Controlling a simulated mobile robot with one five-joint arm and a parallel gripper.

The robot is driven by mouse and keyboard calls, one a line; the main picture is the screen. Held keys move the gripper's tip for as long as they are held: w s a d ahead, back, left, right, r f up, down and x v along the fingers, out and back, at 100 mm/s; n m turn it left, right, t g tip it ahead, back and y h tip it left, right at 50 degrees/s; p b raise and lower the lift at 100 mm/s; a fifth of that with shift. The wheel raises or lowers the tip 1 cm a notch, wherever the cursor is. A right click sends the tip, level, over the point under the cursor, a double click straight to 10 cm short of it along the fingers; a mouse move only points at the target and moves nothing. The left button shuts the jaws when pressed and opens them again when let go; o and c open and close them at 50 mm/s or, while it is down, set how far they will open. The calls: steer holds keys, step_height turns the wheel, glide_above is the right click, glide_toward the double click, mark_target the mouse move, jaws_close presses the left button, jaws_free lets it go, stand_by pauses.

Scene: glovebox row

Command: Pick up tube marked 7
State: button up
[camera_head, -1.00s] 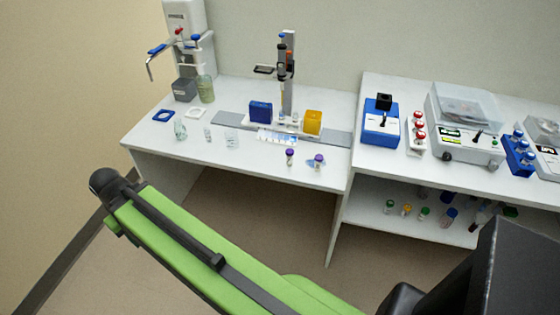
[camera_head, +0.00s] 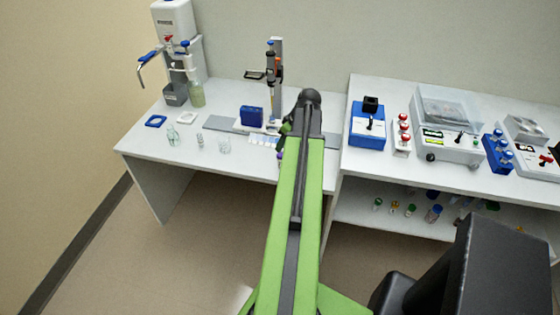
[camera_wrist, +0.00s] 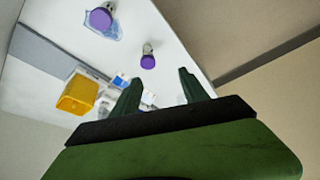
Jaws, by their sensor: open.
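Two purple-capped tubes, one nearer my fingers (camera_wrist: 147,61) and one farther off (camera_wrist: 101,18), stand on the white bench in the wrist view. The farther one has a clear bluish piece beside it. No number is readable on either, so I cannot tell which is marked 7. My gripper (camera_wrist: 160,88) is open and empty, with the nearer tube beyond and slightly left of the gap between its fingers, not touching. In the head view my arm covers the gripper and most of the tubes' area.
An orange box (camera_wrist: 77,95) stands left of my fingers in the wrist view. A blue rack (camera_head: 251,116) and an upright stand (camera_head: 274,80) are behind on the bench (camera_head: 180,152). A blue device (camera_head: 367,125) stands on the right-hand bench. Clear glassware (camera_head: 224,145) stands left.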

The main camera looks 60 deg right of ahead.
mark_target(280, 161)
steer(key=d+f+b, duration=0.1)
steer(key=f+b, duration=0.2)
steer(key=w+f+b, duration=0.1)
steer(key=f+b, duration=0.3)
steer(key=w+d+f+b, duration=0.1)
steer(key=f+b, duration=0.3)
steer(key=shift+d, duration=0.35)
steer(key=shift+w+f, duration=0.1)
steer(key=shift+f, duration=0.05)
steer(key=b+x, duration=0.5)
steer(key=shift+w+d, duration=0.15)
steer(key=shift+w, duration=0.15)
steer(key=shift+r, duration=0.2)
steer(key=shift+c, duration=0.4)
jaws_close()
